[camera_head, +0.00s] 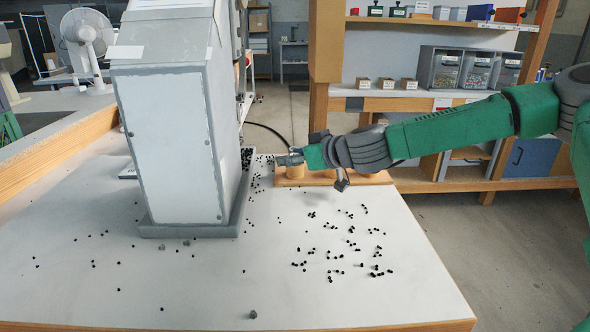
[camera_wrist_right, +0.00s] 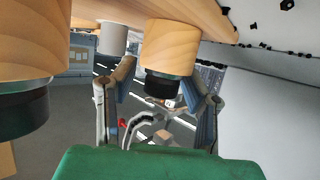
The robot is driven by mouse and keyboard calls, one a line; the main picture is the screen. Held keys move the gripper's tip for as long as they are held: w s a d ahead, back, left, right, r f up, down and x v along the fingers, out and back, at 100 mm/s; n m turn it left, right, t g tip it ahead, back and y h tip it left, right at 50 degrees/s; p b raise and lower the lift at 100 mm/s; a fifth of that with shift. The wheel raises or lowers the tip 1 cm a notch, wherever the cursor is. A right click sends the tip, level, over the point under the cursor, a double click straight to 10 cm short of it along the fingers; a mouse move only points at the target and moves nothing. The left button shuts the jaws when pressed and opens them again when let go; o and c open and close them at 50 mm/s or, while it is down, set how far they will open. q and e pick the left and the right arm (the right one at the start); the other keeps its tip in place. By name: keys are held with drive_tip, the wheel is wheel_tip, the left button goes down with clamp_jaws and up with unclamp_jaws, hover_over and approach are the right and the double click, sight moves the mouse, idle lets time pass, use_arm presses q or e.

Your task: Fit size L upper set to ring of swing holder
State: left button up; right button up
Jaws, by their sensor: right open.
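A wooden stand (camera_head: 372,179) with short wooden pegs sits at the back edge of the white table. In the right wrist view, a wooden peg (camera_wrist_right: 170,45) with a black piece (camera_wrist_right: 161,84) on its end stands between the fingers of my right gripper (camera_wrist_right: 160,88), which is open. A bigger peg (camera_wrist_right: 28,40) with a dark green-black piece (camera_wrist_right: 22,108) is at the left, and a grey cylinder (camera_wrist_right: 113,40) is farther back. In the head view the right gripper (camera_head: 315,160) is at the stand. The size markings and swing holder ring cannot be made out. My left gripper is not in view.
The tall grey press housing (camera_head: 170,140) stands left of my right gripper. Many small black parts (camera_head: 350,245) lie scattered over the white table (camera_head: 300,300). A shelf (camera_head: 440,100) with bins is behind the table, and a fan (camera_head: 88,40) stands back left.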

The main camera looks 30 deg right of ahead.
drive_tip(key=shift+x, duration=0.85)
drive_tip(key=shift+r, duration=0.1)
clamp_jaws()
